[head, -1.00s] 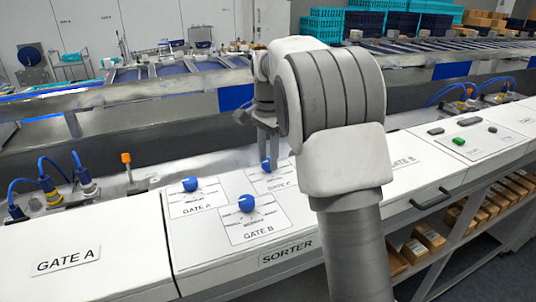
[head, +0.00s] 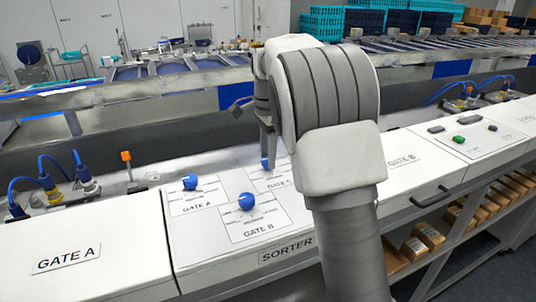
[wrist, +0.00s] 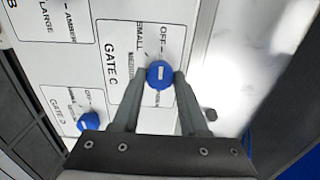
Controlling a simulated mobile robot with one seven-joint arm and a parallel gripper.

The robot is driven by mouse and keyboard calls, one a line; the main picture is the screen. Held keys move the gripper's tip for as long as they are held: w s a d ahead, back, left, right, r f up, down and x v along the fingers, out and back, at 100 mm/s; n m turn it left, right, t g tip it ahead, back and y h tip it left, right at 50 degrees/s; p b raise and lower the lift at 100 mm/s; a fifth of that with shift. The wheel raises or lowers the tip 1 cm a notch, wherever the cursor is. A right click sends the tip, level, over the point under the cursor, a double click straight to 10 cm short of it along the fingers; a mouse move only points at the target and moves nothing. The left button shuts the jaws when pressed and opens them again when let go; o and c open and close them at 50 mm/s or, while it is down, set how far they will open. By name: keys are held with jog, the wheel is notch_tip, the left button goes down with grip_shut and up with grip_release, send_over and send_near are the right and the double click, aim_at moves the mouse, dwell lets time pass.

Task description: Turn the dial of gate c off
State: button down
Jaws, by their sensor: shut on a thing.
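The blue dial of gate C (wrist: 160,75) sits on its white label plate, marked GATE C with OFF and SMALL printed near the dial. My gripper (wrist: 159,80) is shut on this dial, one finger on each side of it. In the head view the gate C dial (head: 265,163) is partly covered by my gripper (head: 267,152), which points down onto it. A pale mark shows on the dial's face, but I cannot tell which setting it points to.
The gate A dial (head: 190,183) and gate B dial (head: 246,202) stand close by on the same white sorter panel (head: 200,250). Another blue dial (wrist: 88,121) is beside my left finger in the wrist view. An orange-topped post (head: 126,158) stands at the panel's left.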

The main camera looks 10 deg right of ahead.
jog(key=shift+c, duration=2.2)
grip_release()
notch_tip(320, 180, up, 17)
jog(key=shift+r, duration=0.2)
